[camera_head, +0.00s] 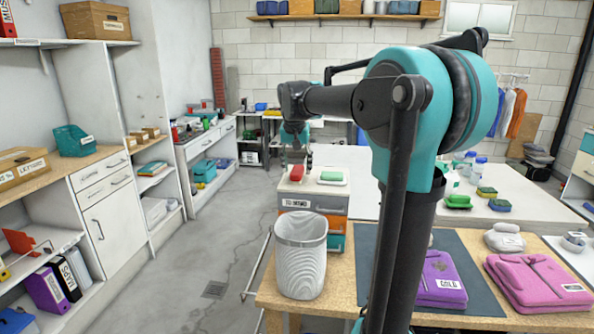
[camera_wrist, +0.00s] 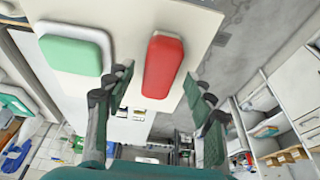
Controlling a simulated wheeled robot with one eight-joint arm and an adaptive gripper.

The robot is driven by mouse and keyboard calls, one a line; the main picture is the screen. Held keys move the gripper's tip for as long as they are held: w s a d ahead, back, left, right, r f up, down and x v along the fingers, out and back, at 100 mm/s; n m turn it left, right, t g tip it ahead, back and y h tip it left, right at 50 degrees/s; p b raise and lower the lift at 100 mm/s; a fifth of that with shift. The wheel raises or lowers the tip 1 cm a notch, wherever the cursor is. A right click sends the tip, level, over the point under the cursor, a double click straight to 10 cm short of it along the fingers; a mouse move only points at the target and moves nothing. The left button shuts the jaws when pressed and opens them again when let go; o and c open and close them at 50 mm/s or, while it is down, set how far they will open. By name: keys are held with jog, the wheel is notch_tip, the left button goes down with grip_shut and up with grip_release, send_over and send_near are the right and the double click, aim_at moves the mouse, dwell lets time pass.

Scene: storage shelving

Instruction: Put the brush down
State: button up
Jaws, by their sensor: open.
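A red, rounded oblong block (camera_wrist: 163,66), which may be the brush, lies on a pale flat top (camera_wrist: 218,20). No bristles show. In the head view the red block (camera_head: 297,172) rests on top of a labelled drawer unit (camera_head: 314,204). My gripper (camera_wrist: 160,92) is open, with one finger on each side of the red block's near end and gaps between. In the head view my gripper (camera_head: 308,156) is small and partly hidden against the background, just above the unit. A green-topped white block (camera_wrist: 75,54) lies to the left of the red one in the wrist view.
A grey bin (camera_head: 300,258) stands in front of the unit on a wooden table (camera_head: 345,272). Purple (camera_head: 441,280) and pink (camera_head: 540,283) folded clothes lie to the right. A white table (camera_head: 520,189) holds a green brush-like item (camera_head: 457,201) and sponges. The floor at left is clear.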

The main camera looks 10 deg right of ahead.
jog(key=v, duration=1)
jog(key=shift+s+r, duration=0.15)
jog(key=shift+r, duration=0.15)
